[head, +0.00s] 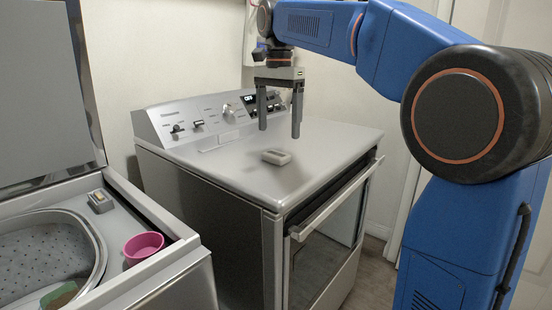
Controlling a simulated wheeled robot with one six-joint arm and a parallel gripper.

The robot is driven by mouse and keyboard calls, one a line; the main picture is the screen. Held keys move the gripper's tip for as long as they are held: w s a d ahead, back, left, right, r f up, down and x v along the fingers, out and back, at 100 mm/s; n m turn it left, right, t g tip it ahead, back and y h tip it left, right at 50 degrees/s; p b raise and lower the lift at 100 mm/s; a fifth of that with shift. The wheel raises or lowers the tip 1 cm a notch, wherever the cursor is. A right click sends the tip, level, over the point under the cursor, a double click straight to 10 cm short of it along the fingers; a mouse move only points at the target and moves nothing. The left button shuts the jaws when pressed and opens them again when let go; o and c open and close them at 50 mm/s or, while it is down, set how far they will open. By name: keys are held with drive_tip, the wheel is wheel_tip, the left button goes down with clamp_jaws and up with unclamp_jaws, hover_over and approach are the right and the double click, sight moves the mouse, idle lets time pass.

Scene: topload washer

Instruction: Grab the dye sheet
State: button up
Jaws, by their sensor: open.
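The fingertips appear to be a little above the block, with a visible gap in the picture.
The silver dryer (222,171) has a raised control panel (222,113) along its back. The open topload washer (150,285) stands at the left, with a pink cup (143,247) on its rim and brown-green cloth (60,295) in its drum. Most of the dryer top is clear.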

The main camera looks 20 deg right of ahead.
sight(276, 154)
drive_tip(key=shift+w+a+f, duration=0.1)
drive_tip(key=shift+w+f, duration=0.05)
drive_tip(key=shift+f, duration=1.8)
drive_tip(key=shift+w+a+f, duration=0.1)
drive_tip(key=shift+w+f, duration=0.05)
drive_tip(key=shift+f, duration=1.75)
drive_tip(key=c, duration=1.1)
